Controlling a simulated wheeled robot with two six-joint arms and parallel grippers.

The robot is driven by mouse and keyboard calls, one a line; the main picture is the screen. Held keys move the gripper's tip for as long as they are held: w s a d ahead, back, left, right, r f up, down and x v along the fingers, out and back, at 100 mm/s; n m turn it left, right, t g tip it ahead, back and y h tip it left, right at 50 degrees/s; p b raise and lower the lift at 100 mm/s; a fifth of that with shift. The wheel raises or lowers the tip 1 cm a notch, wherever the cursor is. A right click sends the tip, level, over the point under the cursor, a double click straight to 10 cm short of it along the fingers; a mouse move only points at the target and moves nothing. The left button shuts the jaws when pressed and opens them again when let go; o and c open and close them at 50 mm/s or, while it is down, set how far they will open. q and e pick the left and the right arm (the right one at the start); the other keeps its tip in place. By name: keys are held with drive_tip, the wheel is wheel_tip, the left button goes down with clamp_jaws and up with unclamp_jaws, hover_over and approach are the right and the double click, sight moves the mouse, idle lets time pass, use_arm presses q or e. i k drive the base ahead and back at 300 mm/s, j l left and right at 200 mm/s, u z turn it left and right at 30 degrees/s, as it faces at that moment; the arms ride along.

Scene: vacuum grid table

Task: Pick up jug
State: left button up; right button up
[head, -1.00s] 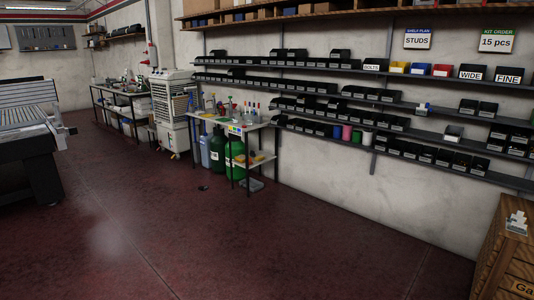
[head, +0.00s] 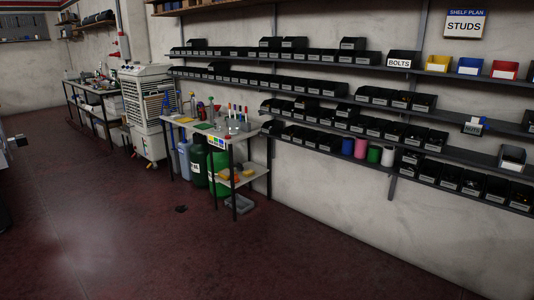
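No thing in the head view can be told for certain as the jug. A small metal table (head: 232,143) stands against the wall near the middle, with several bottles and upright coloured markers on top. A small pale, clear-looking vessel (head: 233,127) stands among them, too small to tell what it is. Under the table are a large green container (head: 219,172), a darker green container (head: 199,166) and a blue container (head: 184,158), partly hidden by the legs and each other. Neither of my grippers is in view.
Wall shelves (head: 330,96) with rows of black bins run along the right. A white wheeled cabinet (head: 148,105) and a long workbench (head: 90,95) stand farther left. A grey tray (head: 240,204) lies under the small table. The dark red floor (head: 200,255) in front is mostly clear.

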sight(235, 126)
drive_tip(key=i, duration=4.3)
